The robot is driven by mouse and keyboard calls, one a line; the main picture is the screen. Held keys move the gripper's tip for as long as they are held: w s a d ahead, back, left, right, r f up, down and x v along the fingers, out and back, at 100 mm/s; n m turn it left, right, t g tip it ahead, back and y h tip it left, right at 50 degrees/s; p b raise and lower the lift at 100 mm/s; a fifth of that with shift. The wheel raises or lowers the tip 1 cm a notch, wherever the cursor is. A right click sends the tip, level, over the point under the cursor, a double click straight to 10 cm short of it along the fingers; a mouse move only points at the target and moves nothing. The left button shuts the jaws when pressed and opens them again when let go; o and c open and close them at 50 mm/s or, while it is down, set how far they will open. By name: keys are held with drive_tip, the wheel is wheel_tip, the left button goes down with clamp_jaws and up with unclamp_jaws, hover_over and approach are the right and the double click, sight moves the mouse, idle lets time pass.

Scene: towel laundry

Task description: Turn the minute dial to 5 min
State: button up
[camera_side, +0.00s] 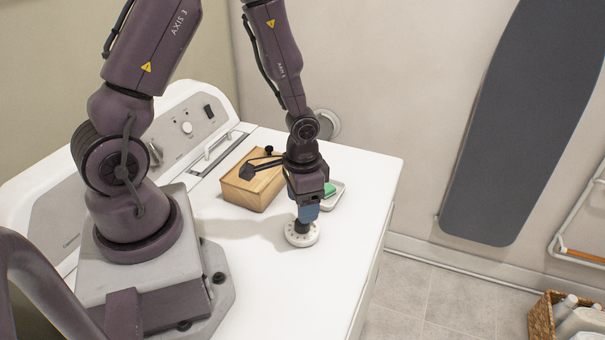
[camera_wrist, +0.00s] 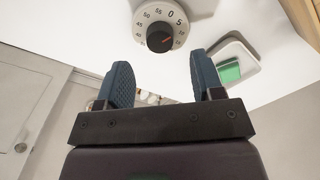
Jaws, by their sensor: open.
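The minute dial (camera_side: 302,236) is a round white disc with black numbers, lying on the white top. In the wrist view the dial (camera_wrist: 142,28) shows 0 and 5 at its upper right and a black centre knob (camera_wrist: 159,39) with a thin red mark. The mark points to the right side, but its exact reading is too small to tell. My gripper (camera_side: 306,216) points down just over the dial, and its blue fingers hide the knob in the side view. In the wrist view my gripper (camera_wrist: 160,58) is open and empty, its fingertips apart on either side of the knob's line.
A wooden box (camera_side: 251,186) stands behind the dial to the left. A white dish (camera_side: 335,192) with a green block (camera_side: 329,189) lies close behind my gripper. The white top (camera_side: 270,285) is clear in front, and its right edge is near the dial.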

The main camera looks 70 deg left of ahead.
wheel_tip(320, 180, up, 8)
drive_tip(key=shift+s, duration=0.1)
idle(0.4)
drive_tip(key=s+d+r+t, duration=0.2)
drive_tip(key=s+r, duration=0.2)
drive_tip(key=r, duration=0.6)
drive_tip(key=s+d+r+t, duration=0.3)
drive_tip(key=s+r, duration=0.1)
drive_tip(key=r, duration=0.5)
drive_tip(key=shift+s+r+n+t, duration=0.25)
drive_tip(key=shift+r+n+t, duration=0.05)
drive_tip(key=shift+r+n, duration=0.1)
